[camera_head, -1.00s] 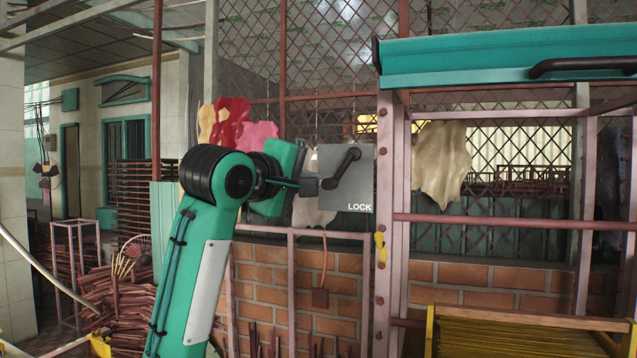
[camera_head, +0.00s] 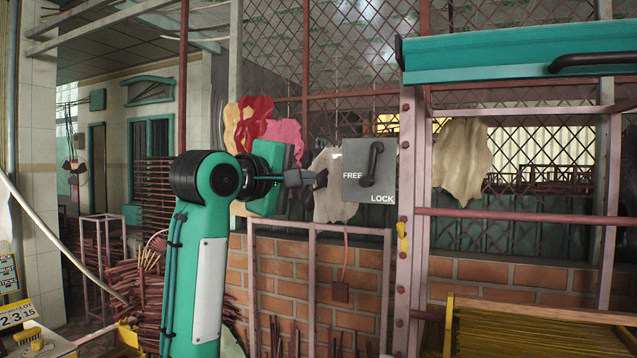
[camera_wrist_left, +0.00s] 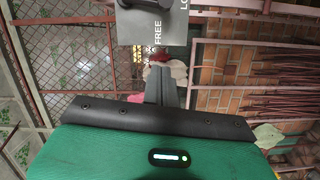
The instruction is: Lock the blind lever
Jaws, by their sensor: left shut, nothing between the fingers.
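The blind lever (camera_head: 371,165) is a black crank handle on a grey plate (camera_head: 353,155) marked FREE at the left and LOCK at the lower right. The handle hangs steeply down, its lower end tilted slightly left, between the two words. My left gripper (camera_head: 320,179) is shut and empty, just left of the plate, with a small gap to the lever in the picture. In the left wrist view, my shut fingers (camera_wrist_left: 161,86) point toward the plate (camera_wrist_left: 178,30), and the lever (camera_wrist_left: 138,14) is partly cut off at the top. My right gripper is not in view.
A teal blind housing (camera_head: 500,60) with a black handle hangs at the upper right. A pinkish metal post (camera_head: 411,230) stands right of the plate. Brick wall (camera_head: 330,270) and rails are below. A yellow rack (camera_head: 530,330) is at the lower right.

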